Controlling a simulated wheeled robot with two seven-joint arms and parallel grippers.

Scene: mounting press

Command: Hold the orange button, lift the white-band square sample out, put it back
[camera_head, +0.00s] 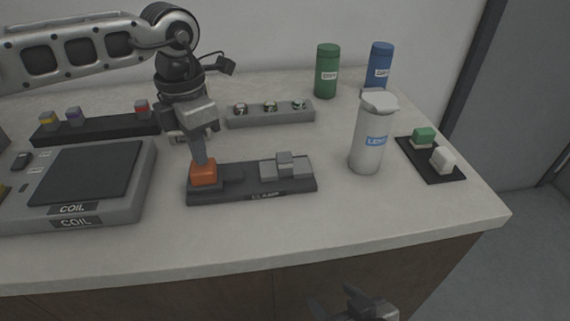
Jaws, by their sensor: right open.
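The orange button (203,173) is at the left end of a dark press base (240,194). My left gripper (201,158) points down with its tip at the button's top, seemingly touching it; its fingers overlap, so its opening cannot be told. A grey block with a raised middle (285,166) sits at the right end of the base. I cannot make out a white band on it or pick out the white-band square sample for sure. My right gripper (350,304) is open and empty at the bottom edge, in front of the counter.
A white lidded jug (367,138) stands right of the press. A dark mat (408,154) at the right holds a green block and a white block. Behind are a grey rack (250,119), a green bottle (326,72) and a blue bottle (380,62). A COIL unit (125,207) stands left.

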